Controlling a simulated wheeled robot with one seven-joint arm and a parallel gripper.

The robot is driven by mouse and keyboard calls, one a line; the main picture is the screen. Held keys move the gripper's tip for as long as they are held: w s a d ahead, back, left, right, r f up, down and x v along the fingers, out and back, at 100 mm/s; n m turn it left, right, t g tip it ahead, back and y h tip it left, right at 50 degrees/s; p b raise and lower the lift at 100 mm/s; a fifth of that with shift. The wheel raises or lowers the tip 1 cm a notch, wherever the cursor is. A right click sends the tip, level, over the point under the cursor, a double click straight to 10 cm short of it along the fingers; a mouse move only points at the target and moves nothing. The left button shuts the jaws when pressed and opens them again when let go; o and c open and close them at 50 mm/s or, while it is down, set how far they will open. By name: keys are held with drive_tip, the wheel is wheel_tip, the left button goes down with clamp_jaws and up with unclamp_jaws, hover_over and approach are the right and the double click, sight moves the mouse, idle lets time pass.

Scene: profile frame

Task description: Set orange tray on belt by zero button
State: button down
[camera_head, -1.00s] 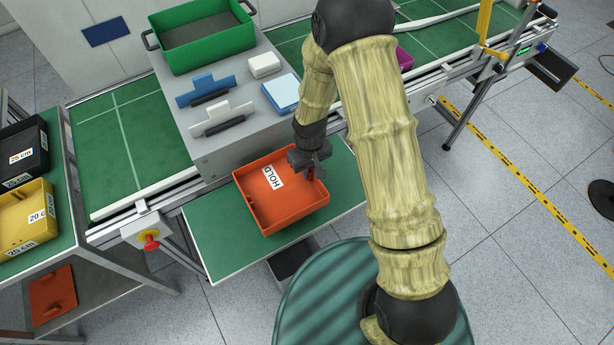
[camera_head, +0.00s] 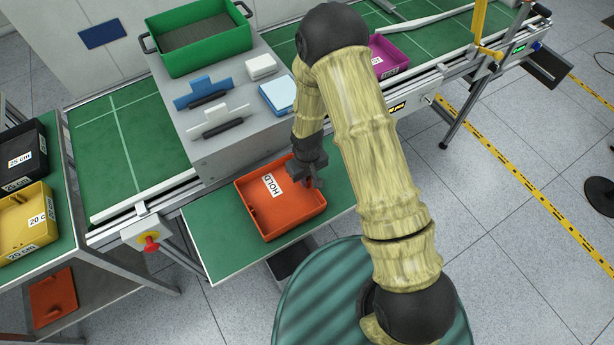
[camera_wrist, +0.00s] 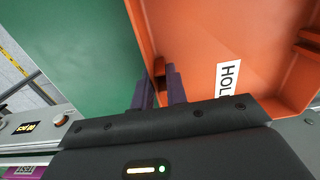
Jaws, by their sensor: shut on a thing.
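The orange tray (camera_head: 290,222) with a white HOLD label is over the green side table (camera_head: 215,245) in front of the belt; whether it touches the table I cannot tell. My gripper (camera_head: 314,180) is shut on the tray's right wall. In the wrist view, the two dark fingers (camera_wrist: 160,88) straddle the wall of the orange tray (camera_wrist: 205,35). The green belt (camera_head: 105,140) runs behind, left and right of the grey housing. A blue button (camera_head: 537,45) sits beside a lit display at the far right. No zero label is readable.
The grey housing (camera_head: 215,155) carries a green crate (camera_head: 205,50) and small items. A magenta tray (camera_head: 388,55) lies on the right belt section. Black and yellow trays (camera_head: 25,222) stand on the left rack. A red button (camera_head: 150,243) is on the front rail.

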drive_tip(key=shift+f, duration=0.2)
drive_tip(key=c, duration=1.4)
unclamp_jaws()
drive_tip(key=shift+r, duration=0.15)
wheel_tip(320, 180, up, 12)
drive_tip(key=b, duration=0.2)
drive_tip(key=shift+b, duration=0.35)
drive_tip(key=shift+r, duration=0.1)
drive_tip(key=s+d+r+m+t, duration=0.1)
drive_tip(key=s+d+r+m, duration=0.2)
drive_tip(key=d+r, duration=0.3)
drive_tip(key=s+d+r+m+t, duration=0.1)
drive_tip(key=s+d+r+m, duration=0.2)
drive_tip(key=s+d+r, duration=0.3)
drive_tip(key=d, duration=0.4)
drive_tip(key=shift+s+t, duration=0.2)
drive_tip(key=shift+t, duration=0.1)
